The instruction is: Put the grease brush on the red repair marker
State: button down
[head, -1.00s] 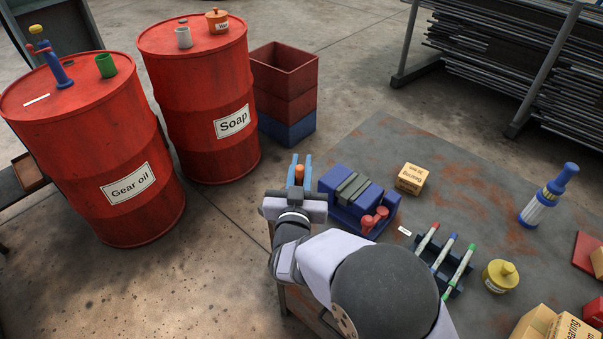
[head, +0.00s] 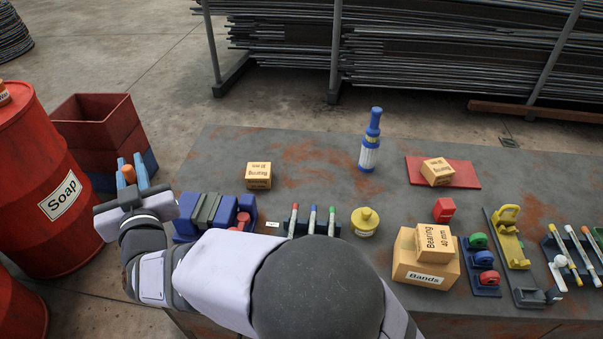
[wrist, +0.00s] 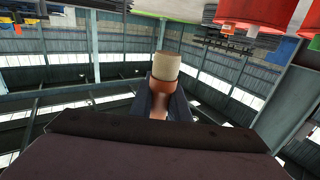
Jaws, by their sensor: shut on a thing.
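My gripper (head: 130,178) is raised beyond the table's left end, its blue fingers pointing up in the head view. It is shut on an orange-brown piece with a pale cylindrical end, which I take for the grease brush (head: 128,173). The brush also shows in the wrist view (wrist: 164,75), upright between the fingers. A flat red plate (head: 465,175) lies at the table's back right, with a Bearing box on it. A red-tipped marker (head: 294,214) stands in a dark rack with blue and green ones. I cannot tell which is the repair marker.
On the table (head: 320,165) are a blue slotted block (head: 185,222), a Bearing box (head: 259,175), a blue-and-white bottle (head: 370,145), a yellow pot (head: 365,221) and stacked boxes (head: 425,272). A Soap drum (head: 50,170) and red crates (head: 95,125) stand left.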

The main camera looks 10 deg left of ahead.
jog(key=w+d+m+t+h+b, duration=0.1)
jog(key=w+d+m+h, duration=0.3)
jog(key=w+d, duration=0.55)
jog(key=w+d+m+t+h, duration=0.1)
jog(key=w+d+m+h, duration=0.35)
jog(key=d, duration=0.85)
jog(key=w+d+m+h+b, duration=0.1)
jog(key=w+d+m+h, duration=0.1)
jog(key=w+d+h, duration=0.7)
jog(key=s+d+m+g+h, duration=0.1)
jog(key=d+m+g+h, duration=0.2)
jog(key=d, duration=1.1)
jog(key=s+d+m+g+h+b, duration=0.1)
jog(key=s+d+m+g+h, duration=0.2)
jog(key=d, duration=1.1)
jog(key=d+m+g+h, duration=0.3)
jog(key=d+m+g, duration=0.1)
jog(key=d, duration=1)
notch_tip(320, 180, down, 15)
jog(key=shift+a+f, duration=0.15)
jog(key=shift+a, duration=0.2)
